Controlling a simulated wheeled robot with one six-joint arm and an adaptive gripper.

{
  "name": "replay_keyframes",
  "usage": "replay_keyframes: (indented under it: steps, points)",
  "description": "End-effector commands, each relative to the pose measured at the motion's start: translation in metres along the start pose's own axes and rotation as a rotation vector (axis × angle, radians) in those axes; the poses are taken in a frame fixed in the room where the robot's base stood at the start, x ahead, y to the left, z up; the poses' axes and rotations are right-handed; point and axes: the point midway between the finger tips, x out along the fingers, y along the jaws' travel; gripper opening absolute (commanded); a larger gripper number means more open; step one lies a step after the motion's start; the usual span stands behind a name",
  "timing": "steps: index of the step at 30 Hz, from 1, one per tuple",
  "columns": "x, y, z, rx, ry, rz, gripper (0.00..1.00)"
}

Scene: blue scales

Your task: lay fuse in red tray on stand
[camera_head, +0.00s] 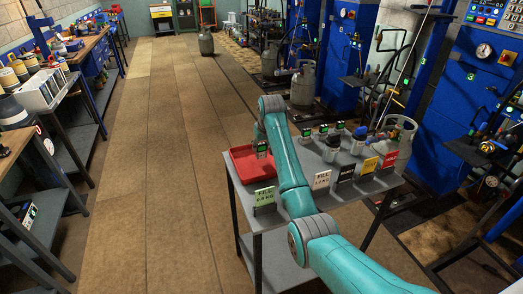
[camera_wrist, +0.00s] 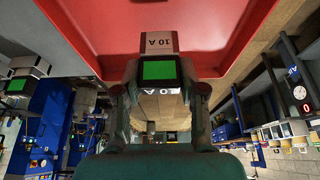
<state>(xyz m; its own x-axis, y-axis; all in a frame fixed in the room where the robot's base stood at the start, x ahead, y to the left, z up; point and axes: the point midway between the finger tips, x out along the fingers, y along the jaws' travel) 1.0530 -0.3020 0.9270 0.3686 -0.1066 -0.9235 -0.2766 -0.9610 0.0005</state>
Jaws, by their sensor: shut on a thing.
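The red tray (camera_head: 246,172) sits on the left end of the grey stand (camera_head: 322,204); its red floor and walls fill the top of the wrist view (camera_wrist: 225,22). My gripper (camera_wrist: 159,92) is shut on a fuse (camera_wrist: 159,71), a block with a green square face in a dark frame and "10 A" lettering. In the head view the held fuse (camera_head: 262,152) shows at the tray, below the end of my teal arm. I cannot tell whether it touches the tray floor. My arm hides part of the stand.
Several small dark devices with green faces (camera_head: 323,130) stand along the stand's back edge. The floor to the left is clear.

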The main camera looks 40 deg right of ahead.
Motion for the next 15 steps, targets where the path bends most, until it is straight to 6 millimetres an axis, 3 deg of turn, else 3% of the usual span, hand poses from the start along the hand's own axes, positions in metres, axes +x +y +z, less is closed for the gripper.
replay_keyframes:
  steps: [4,15]
  points:
    - [0.017,0.000,0.007,0.000,0.000,0.000,0.07]
    - [0.020,0.000,0.008,0.000,-0.001,0.000,0.07]
